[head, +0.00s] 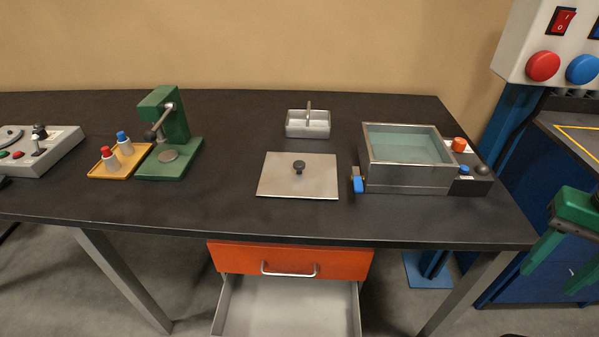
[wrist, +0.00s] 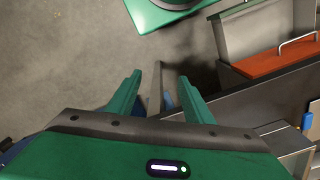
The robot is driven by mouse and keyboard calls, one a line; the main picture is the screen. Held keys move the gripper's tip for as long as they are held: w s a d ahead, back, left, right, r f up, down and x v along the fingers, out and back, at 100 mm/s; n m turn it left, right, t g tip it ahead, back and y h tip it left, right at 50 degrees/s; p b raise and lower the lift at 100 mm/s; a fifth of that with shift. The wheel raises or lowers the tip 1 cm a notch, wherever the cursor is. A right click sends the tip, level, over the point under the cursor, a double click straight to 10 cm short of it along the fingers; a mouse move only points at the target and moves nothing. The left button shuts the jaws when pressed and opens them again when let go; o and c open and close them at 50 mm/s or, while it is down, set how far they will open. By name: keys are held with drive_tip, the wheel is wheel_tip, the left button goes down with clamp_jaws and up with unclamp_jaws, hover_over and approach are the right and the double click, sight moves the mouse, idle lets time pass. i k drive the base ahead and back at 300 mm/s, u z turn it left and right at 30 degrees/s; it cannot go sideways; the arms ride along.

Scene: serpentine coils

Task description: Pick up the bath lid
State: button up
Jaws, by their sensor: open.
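The bath lid is a flat pale metal plate (head: 275,185) with a black knob (head: 299,167) in its middle. In the head view it lies flat on the dark bench, left of the open water bath (head: 405,180). My green gripper (head: 548,281) is at the right edge of the head view, far right of the lid and beyond the bench end. It is open and empty. In the wrist view its two fingers (wrist: 160,97) stand apart over the floor and bench edge. The lid cannot be made out in the wrist view.
An orange-fronted drawer (head: 290,262) stands open below the bench (head: 230,215). A small metal tray (head: 308,131) is behind the lid. A green press (head: 170,150) and yellow tray (head: 105,172) stand left. A blue cabinet (head: 540,225) and control box (head: 545,40) are right.

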sight(313, 176)
drive_tip(key=u, duration=1)
drive_tip(key=k, duration=1.5)
drive_tip(key=z, duration=0.9)
drive_tip(key=i, duration=1)
drive_tip(key=z, duration=0.05)
